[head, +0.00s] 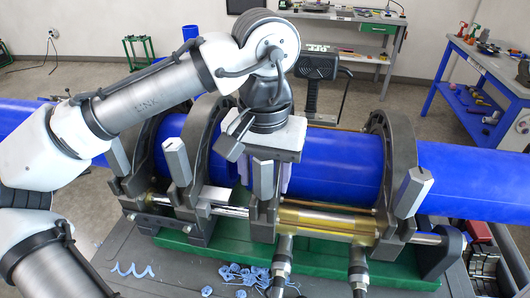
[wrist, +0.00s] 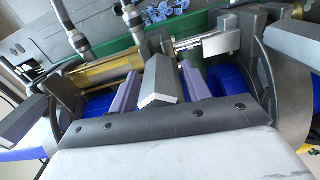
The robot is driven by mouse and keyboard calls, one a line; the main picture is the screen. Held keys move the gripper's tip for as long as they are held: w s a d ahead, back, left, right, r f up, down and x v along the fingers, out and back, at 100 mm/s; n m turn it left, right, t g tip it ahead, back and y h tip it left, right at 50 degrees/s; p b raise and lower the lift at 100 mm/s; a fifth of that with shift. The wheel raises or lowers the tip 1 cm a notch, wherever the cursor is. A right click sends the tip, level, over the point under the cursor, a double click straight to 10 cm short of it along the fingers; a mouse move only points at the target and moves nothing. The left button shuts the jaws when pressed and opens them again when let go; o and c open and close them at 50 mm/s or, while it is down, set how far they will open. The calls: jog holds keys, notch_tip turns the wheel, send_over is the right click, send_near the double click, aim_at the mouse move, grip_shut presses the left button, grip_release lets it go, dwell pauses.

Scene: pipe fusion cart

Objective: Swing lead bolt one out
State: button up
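Several grey faceted clamp bolts stand along the front of the fusion cart. One bolt (head: 264,180), in front of the middle of the blue pipe, is between my gripper's fingers and stands roughly upright. The same bolt (wrist: 161,88) shows in the middle of the wrist view. No label shows which bolt is lead bolt one. My gripper (head: 265,170) points down over this bolt, with a purple finger on each side. In the wrist view my gripper (wrist: 160,80) is open, with narrow gaps beside the bolt; finger contact is not visible. The bolt's lower end is partly hidden.
Other bolts stand left (head: 177,165), far left (head: 118,156) and right (head: 412,191). The blue pipe (head: 342,165) runs through dark clamp rings (head: 397,145). Hydraulic hoses (head: 281,265) rise in front. Blue shavings (head: 243,275) lie on the cart top. A blue workbench (head: 480,65) stands behind right.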

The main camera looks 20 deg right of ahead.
jog(key=c, duration=0.5)
jog(key=shift+s+a, duration=0.5)
jog(key=shift+s, duration=0.2)
jog(key=shift+s+a+f, duration=0.1)
jog(key=shift+s, duration=0.1)
jog(key=shift+s+a+f+p, duration=0.3)
jog(key=shift+s+a, duration=0.3)
jog(key=shift+s, duration=0.25)
